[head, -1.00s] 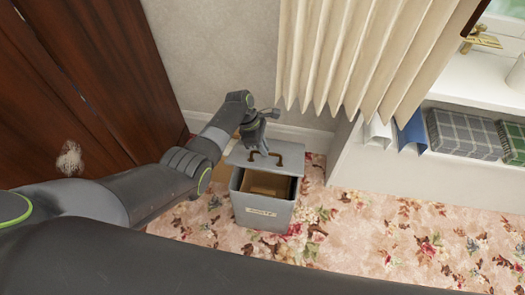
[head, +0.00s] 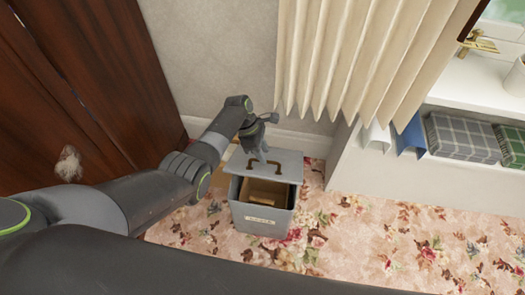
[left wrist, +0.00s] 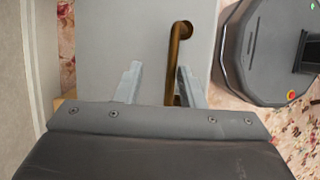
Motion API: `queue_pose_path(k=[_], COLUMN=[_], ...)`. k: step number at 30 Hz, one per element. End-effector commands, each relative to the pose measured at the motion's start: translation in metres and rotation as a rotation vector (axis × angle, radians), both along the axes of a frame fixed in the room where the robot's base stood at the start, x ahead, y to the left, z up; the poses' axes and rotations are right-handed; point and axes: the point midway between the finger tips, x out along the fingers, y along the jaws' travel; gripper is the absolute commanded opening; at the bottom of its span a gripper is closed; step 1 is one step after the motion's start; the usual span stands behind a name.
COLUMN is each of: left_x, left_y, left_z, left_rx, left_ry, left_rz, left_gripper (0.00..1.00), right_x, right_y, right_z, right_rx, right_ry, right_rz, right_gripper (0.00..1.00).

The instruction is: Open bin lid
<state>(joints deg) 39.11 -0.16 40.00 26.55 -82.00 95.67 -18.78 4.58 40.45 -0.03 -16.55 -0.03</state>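The bin is a grey box (head: 262,217) with a pale label on its front, standing on the floral carpet near the wall. Its grey lid (head: 291,159) with a brown metal handle (head: 265,165) covers only the back part. The front part is uncovered, and a brown interior shows. My left gripper (head: 257,152) is at the lid near the handle. In the left wrist view its two fingers (left wrist: 158,84) are apart, with the lid (left wrist: 115,35) below and the handle (left wrist: 175,60) close to the right finger. Contact cannot be told. My right gripper is out of view.
A dark wooden panel (head: 120,80) stands at the left. A pleated cream curtain (head: 350,60) hangs behind and to the right of the bin. A low white shelf (head: 380,175) with checked boxes (head: 462,138) is at the right. The carpet (head: 370,240) right of the bin is clear.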

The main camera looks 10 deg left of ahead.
Motion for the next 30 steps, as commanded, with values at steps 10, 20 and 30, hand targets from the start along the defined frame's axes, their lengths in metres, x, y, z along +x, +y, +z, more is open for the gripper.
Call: queue_pose_path(k=[10,20,30], left_x=[0.005,0.013,0.019], left_y=[0.01,0.041,0.063], left_z=[0.026,0.098,0.152], left_rx=[0.001,0.002,0.001], left_ry=[-0.008,-0.007,-0.003], left_rz=[0.001,0.001,0.001], left_gripper=[0.32,0.32,0.32], right_x=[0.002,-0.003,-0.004], right_y=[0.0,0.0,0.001], right_z=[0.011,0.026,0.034], right_rx=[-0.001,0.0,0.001], right_ry=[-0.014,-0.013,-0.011], right_rz=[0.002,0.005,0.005], right_gripper=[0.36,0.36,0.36])
